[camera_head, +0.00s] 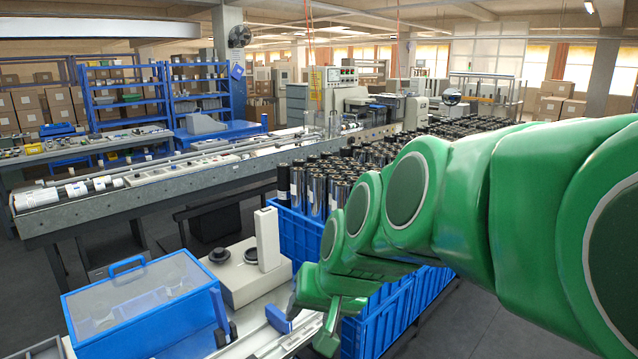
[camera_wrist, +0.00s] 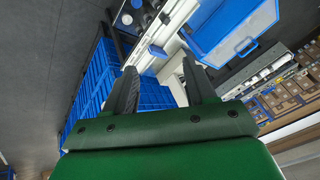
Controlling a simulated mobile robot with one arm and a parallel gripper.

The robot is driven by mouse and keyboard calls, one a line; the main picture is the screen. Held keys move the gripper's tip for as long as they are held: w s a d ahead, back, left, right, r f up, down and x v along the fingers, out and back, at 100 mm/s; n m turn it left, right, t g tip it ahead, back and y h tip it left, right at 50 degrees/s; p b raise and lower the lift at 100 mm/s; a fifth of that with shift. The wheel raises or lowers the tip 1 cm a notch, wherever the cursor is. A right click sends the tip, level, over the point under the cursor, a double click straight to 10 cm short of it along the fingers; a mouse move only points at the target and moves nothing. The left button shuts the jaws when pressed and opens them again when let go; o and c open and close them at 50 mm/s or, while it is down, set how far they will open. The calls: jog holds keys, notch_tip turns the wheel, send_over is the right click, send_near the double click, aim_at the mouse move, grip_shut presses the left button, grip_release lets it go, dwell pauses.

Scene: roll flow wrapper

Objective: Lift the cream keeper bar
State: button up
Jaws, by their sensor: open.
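A cream upright bar (camera_head: 266,238) stands at the right rear of a cream base unit with dark round parts on top. It is the likeliest keeper bar, but I cannot confirm this. My gripper (camera_head: 308,318) is in front of this unit and to its right, above the bench edge, apart from the bar. In the wrist view my gripper (camera_wrist: 160,70) shows two dark fingers spread wide with nothing held between them. Part of the pale base unit shows beyond the fingers there, and the bar is not clearly visible.
A blue box with a clear lid (camera_head: 145,305) stands on the bench at left. A pale rail with a blue block (camera_head: 278,318) lies close to my gripper. Blue crates (camera_head: 300,235) filled with dark rolls stand behind and right. A long conveyor (camera_head: 150,190) runs behind.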

jog(key=s+d+f+g+h, duration=0.25)
jog(key=s+d+f, duration=0.25)
jog(key=s+d, duration=0.4)
jog(key=s+d+f+g+h, duration=0.1)
jog(key=s+d+f+g, duration=0.3)
jog(key=s+d, duration=0.55)
jog(key=w+a+f+m+t+y, duration=0.2)
jog(key=w+a+f+t, duration=0.1)
jog(key=w+a, duration=0.9)
jog(key=w+a+f+m+t+y, duration=0.1)
jog(key=w+a+m+y, duration=0.25)
jog(key=a, duration=0.75)
jog(key=w+a+f+m+t+y, duration=0.1)
jog(key=w+a+f+m+y, duration=0.2)
jog(key=a, duration=0.8)
jog(key=m+t+y, duration=0.1)
jog(key=m+t, duration=0.1)
jog(key=m, duration=0.6)
send_near(149, 358)
jog(key=shift+w+a+f+m+t, duration=0.75)
jog(key=shift+a+f+m, duration=0.45)
jog(key=shift+m, duration=0.6)
jog(key=shift+w+a+f+m+t, duration=0.85)
jog(key=shift+a+m, duration=0.5)
jog(key=shift+m, duration=0.5)
jog(key=shift+w+a+f+m+t, duration=0.65)
jog(key=shift+a+f+m, duration=0.6)
jog(key=shift+m, duration=0.55)
jog(key=shift+c, duration=0.3)
